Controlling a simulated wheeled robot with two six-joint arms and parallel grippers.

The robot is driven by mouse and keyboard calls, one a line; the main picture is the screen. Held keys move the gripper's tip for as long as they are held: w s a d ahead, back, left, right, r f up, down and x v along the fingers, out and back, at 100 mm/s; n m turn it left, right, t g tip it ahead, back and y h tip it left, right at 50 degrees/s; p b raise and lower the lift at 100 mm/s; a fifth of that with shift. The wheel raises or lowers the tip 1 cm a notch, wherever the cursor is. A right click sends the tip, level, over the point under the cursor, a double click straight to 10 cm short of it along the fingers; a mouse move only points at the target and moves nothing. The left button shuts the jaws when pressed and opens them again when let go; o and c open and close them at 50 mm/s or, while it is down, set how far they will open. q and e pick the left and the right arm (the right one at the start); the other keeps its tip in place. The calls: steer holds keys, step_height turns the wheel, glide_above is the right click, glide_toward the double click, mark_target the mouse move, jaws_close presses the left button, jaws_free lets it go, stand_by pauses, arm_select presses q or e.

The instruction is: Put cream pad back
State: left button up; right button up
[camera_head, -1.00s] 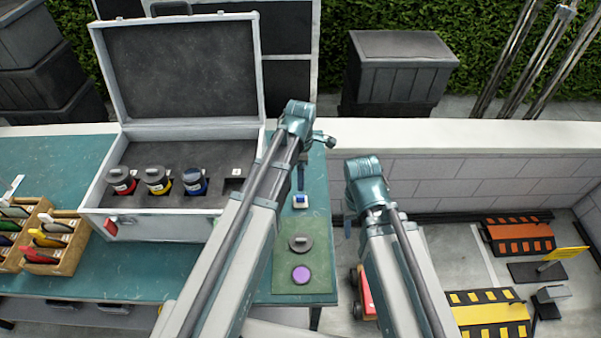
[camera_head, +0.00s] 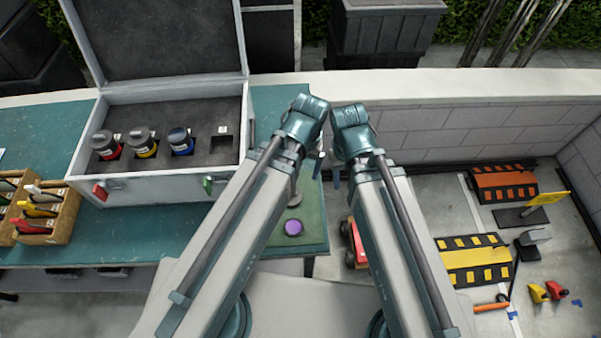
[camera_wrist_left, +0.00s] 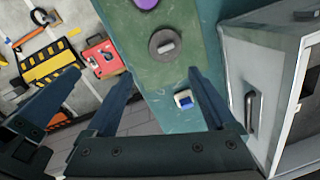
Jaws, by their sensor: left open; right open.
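No plainly cream pad shows. On a green mat (camera_head: 308,238) at the bench's right end lie a purple disc (camera_head: 293,228) and a grey round pad (camera_head: 295,198) with a raised grip, partly hidden by my left arm. Both also show in the left wrist view, the grey pad (camera_wrist_left: 165,43) whole and the purple disc (camera_wrist_left: 145,3) cut by the top edge. A small white-and-blue block (camera_wrist_left: 184,99) lies by the mat, close beside a left finger in that view. My left gripper (camera_wrist_left: 160,73) is open and empty above the mat. My right gripper (camera_head: 337,180) is open beside it.
An open grey case (camera_head: 150,188) holds red, yellow and blue canisters and one empty slot. Wooden trays (camera_head: 60,220) of coloured tools stand left. A red wheeled thing (camera_head: 352,245) and striped ramps (camera_head: 470,262) are on the floor right.

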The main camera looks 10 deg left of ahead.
arm_select(q)
steer(key=s+m, duration=0.1)
steer(key=m, duration=0.1)
steer(key=shift+s+d+m, duration=0.15)
steer(key=shift+s+m, duration=0.25)
steer(key=shift+f+b, duration=0.5)
stand_by(0.9)
